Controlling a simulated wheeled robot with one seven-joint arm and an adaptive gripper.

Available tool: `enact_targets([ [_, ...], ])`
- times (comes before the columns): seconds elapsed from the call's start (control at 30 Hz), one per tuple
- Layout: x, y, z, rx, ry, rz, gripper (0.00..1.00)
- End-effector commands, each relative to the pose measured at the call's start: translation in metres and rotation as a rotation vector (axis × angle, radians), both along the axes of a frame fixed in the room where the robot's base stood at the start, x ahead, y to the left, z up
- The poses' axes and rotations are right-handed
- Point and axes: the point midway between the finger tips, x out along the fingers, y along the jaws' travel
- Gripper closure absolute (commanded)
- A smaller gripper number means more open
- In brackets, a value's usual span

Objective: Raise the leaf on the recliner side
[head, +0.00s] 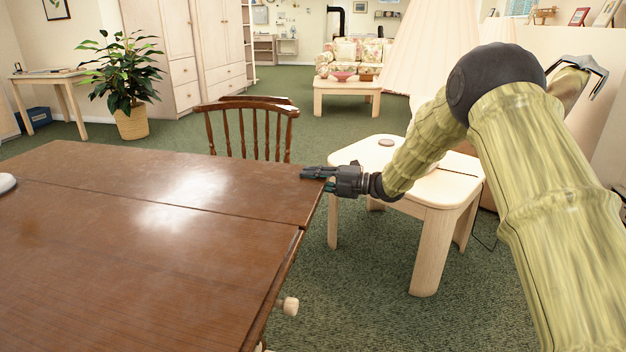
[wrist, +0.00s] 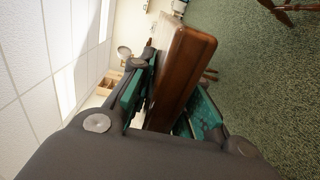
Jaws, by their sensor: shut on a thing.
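A brown wooden drop-leaf table fills the lower left of the head view, with its main top (head: 150,260) nearest me. Beyond a seam lies its far leaf (head: 170,185), which looks about level with the top. My gripper (head: 314,175) is at the leaf's right end, near the far corner. It is shut on the leaf's edge. In the wrist view the leaf (wrist: 187,65) runs between the two green-padded fingers of my gripper (wrist: 170,100). The leaf's underside and supports are hidden in the head view. I cannot make out the recliner for certain.
A spindle-back chair (head: 245,125) stands close behind the leaf. A pale side table (head: 440,188) stands right of the leaf, under my arm. A pale knob (head: 291,306) sticks out from the table's right end. Green carpet (head: 360,265) is open between the tables.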

Motion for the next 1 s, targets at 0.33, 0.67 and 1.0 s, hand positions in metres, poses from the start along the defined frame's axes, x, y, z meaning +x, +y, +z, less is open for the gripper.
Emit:
enact_targets([
  [0.33, 0.001, 0.000, 0.005, 0.003, -0.007, -0.001, 0.60],
  [0.67, -0.001, -0.009, 0.003, 0.001, -0.003, -0.001, 0.60],
  [1.0, -0.014, -0.066, 0.003, 0.002, -0.004, -0.002, 0.60],
])
